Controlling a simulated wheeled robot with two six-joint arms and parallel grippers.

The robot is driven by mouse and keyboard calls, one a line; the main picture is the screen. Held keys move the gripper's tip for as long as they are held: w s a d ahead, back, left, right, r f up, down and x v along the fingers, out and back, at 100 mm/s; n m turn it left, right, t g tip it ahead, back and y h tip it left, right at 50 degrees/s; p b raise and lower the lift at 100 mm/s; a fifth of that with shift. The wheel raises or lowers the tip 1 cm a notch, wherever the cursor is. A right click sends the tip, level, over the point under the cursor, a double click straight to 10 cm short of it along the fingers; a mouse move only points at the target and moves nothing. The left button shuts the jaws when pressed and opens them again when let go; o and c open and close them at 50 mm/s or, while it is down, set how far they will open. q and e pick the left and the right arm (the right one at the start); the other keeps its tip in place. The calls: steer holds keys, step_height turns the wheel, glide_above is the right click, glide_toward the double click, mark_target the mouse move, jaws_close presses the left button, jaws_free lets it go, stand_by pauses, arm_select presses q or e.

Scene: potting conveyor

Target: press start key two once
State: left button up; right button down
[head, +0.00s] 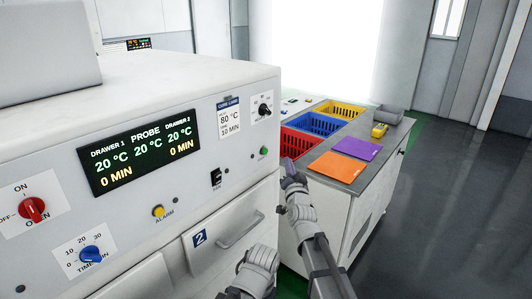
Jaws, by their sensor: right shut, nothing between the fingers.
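A small green round button (264,152) sits at the right end of the white machine's front panel. It is the likeliest start key two, but its label is too small to read. My right gripper (287,165) is shut and empty, just right of and slightly below the green button in the picture. A gap shows between them; the depth of this gap is hard to judge. Drawer 2 (200,238), with a blue number plate, is below the panel and looks closed. My left gripper is not visible.
The panel also carries a lit display (140,150), a black rocker switch (216,178), a yellow alarm button (158,212), a red knob (33,209) and a blue knob (91,255). A counter (347,184) with colored baskets and mats stands right, beyond my right gripper. Floor at right is clear.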

steer(key=w+a, duration=0.4)
steer(key=a, duration=0.1)
steer(key=shift+a, duration=0.2)
stand_by(2.0)
steer(key=shift+w+a, duration=0.2)
steer(key=shift+a, duration=0.15)
steer(key=shift+w+a, duration=0.25)
steer(key=shift+a, duration=0.1)
stand_by(0.8)
stand_by(0.4)
steer(key=shift+s+d, duration=0.5)
steer(key=shift+d, duration=0.2)
steer(key=shift+s+d, duration=0.75)
steer(key=shift+d, duration=0.25)
steer(key=shift+s+d, duration=0.75)
steer(key=shift+d, duration=0.25)
